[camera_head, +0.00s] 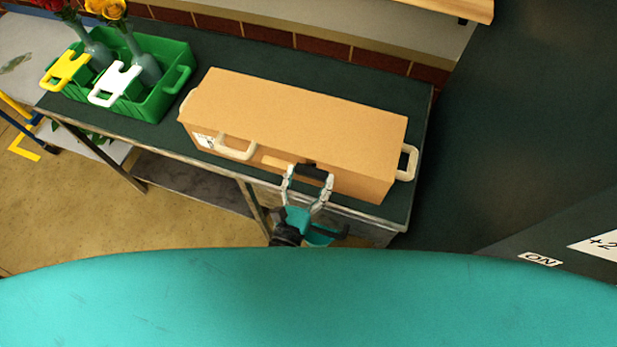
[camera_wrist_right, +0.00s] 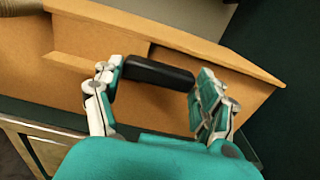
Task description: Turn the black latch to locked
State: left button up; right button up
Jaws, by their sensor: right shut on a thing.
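The black latch (camera_head: 312,172) is a short dark bar on the front of the orange-tan box (camera_head: 290,115). In the right wrist view the latch (camera_wrist_right: 155,74) lies across the space between my fingers, against the box front (camera_wrist_right: 110,38). My right gripper (camera_head: 308,178) is at the front of the box, with one finger at each end of the latch. It is shut on the latch; the right wrist view shows the fingers (camera_wrist_right: 158,92) at its two ends. My left gripper is not in view.
The box has pale handles (camera_head: 235,148) and stands on a dark green table (camera_head: 160,135). A green crate (camera_head: 155,100) at the left holds vases with roses, with a yellow and a white holder at its front. A dark surface fills the right side.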

jog(key=o, duration=1.2)
notch_tip(320, 180, up, 10)
jog(key=shift+a, duration=0.1)
